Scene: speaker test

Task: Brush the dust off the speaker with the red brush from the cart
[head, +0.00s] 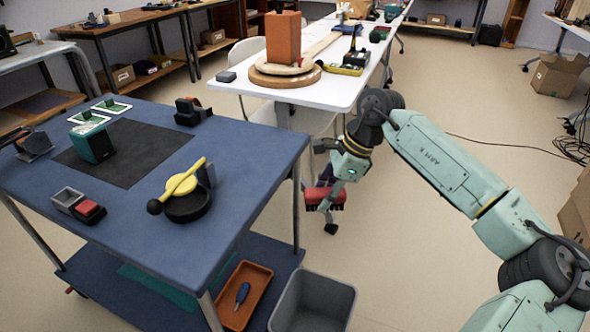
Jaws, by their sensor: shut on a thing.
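My gripper (328,180) is shut on the red brush (324,198) and holds it over open floor, between the blue cart (235,150) and the white table (345,88). The brush hangs with its dark bristles downward. A tall orange-brown box (283,38), which looks like the speaker, stands upright on a round wooden turntable (308,79) on the white table. My gripper is apart from it, nearer to me and lower in the picture. Dust on it is too fine to make out here.
The cart carries a teal box (92,143) on a dark mat (135,150), and a round black thing (187,207) with a yellow top. A grey bin (312,305) stands beside the cart. Tools lie right of the turntable.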

